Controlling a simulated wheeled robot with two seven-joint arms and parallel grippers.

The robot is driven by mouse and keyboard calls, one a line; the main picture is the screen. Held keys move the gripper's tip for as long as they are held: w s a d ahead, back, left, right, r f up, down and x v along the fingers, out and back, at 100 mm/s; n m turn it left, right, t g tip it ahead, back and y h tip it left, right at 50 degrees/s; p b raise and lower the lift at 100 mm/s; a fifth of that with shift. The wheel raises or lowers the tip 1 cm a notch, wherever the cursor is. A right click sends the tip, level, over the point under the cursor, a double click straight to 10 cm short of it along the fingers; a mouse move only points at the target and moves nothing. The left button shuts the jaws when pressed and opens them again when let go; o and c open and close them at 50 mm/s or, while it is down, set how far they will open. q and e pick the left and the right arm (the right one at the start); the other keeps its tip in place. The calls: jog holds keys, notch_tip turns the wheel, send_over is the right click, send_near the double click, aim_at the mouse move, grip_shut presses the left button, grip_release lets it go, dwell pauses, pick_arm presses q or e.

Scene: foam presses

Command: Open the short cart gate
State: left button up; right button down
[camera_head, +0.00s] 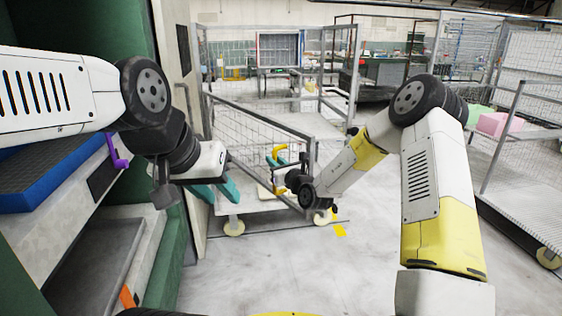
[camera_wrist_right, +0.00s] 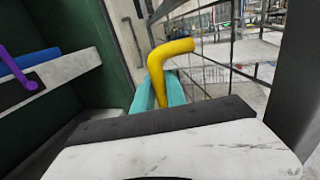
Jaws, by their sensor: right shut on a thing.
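The short cart (camera_head: 268,205) stands ahead of me, with a low wire-mesh gate (camera_head: 245,128) in a grey frame on its near side. A yellow bent handle (camera_head: 279,150) is at the gate's right part. My right gripper (camera_head: 277,162) is shut on the yellow handle. In the right wrist view the handle (camera_wrist_right: 172,50) rises between the teal fingers (camera_wrist_right: 160,92) and bends to the right. My left gripper (camera_head: 216,190) is beside the cart's left end, its teal fingers apart and empty. Whether the gate is latched is hidden behind my right gripper.
A green press (camera_head: 75,25) with a blue block (camera_head: 60,172) and purple handle (camera_head: 116,152) stands close on the left. Another mesh cart (camera_head: 525,185) with pink and green foam stands at right. The floor (camera_head: 350,270) in front is clear.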

jog(key=shift+r, duration=0.1)
jog(key=c, duration=1.4)
grip_release()
jog(key=shift+a, duration=0.1)
jog(key=shift+o, duration=0.2)
jog(key=v, duration=0.7)
jog(key=shift+s+d, duration=0.25)
jog(key=shift+s, duration=0.05)
